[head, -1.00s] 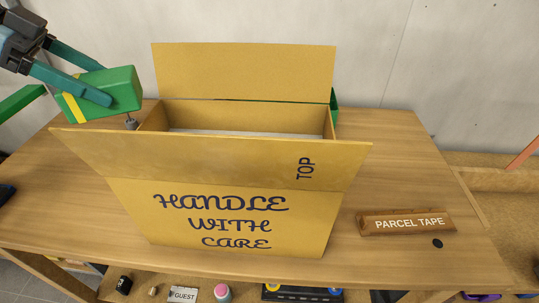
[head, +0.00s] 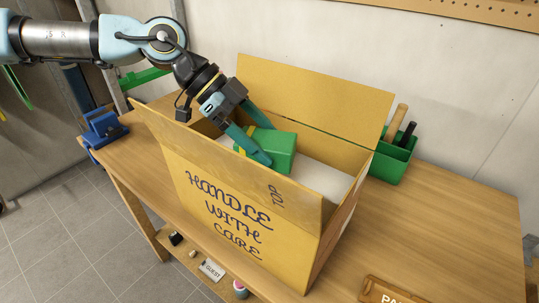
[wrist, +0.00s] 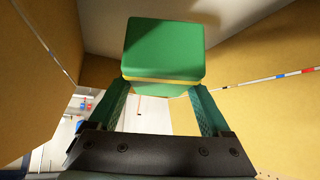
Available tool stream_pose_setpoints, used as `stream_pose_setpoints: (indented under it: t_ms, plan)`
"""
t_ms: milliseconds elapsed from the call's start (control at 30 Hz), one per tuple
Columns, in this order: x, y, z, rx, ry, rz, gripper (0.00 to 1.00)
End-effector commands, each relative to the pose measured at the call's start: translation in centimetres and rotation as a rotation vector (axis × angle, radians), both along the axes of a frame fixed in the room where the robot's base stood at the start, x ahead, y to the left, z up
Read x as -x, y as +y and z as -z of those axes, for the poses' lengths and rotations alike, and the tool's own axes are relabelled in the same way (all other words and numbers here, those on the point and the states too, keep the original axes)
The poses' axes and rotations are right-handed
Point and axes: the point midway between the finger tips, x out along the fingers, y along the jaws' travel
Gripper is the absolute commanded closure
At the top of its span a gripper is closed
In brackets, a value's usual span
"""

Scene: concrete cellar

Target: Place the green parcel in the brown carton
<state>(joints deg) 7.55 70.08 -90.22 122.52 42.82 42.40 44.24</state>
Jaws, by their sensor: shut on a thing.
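The green parcel (head: 272,148) with a yellow band is held between the two teal fingers of my gripper (head: 256,134). It is inside the opening of the brown carton (head: 228,195), below the top of the raised back flap. In the wrist view the parcel (wrist: 163,48) sits between the fingertips of my gripper (wrist: 163,88), with the carton's walls (wrist: 245,90) around it. The carton stands open on the table, marked HANDLE WITH CARE, its front and back flaps spread. A pale surface shows inside it. I cannot tell whether the parcel touches the carton's bottom.
A green bin (head: 392,160) with tool handles stands behind the carton at right. A blue vise-like object (head: 103,127) sits at the table's left end. The PARCEL TAPE block (head: 388,293) lies at front right. The table's right part (head: 450,215) is mostly clear.

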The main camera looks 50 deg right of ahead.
Motion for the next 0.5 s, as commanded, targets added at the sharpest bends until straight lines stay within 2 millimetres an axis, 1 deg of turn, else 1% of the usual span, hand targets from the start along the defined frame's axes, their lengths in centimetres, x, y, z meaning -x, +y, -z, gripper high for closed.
stream_pose_setpoints:
  t_ms: [133, 333, 500]
  plan:
    - [0.0, 0.0, 1.2, -0.001, 0.002, 0.0, 0.99]
    - [0.0, 0.0, 3.8, 0.0, 0.002, 0.001, 0.99]
    - [0.0, 0.0, 4.4, 0.001, -0.001, 0.0, 0.99]
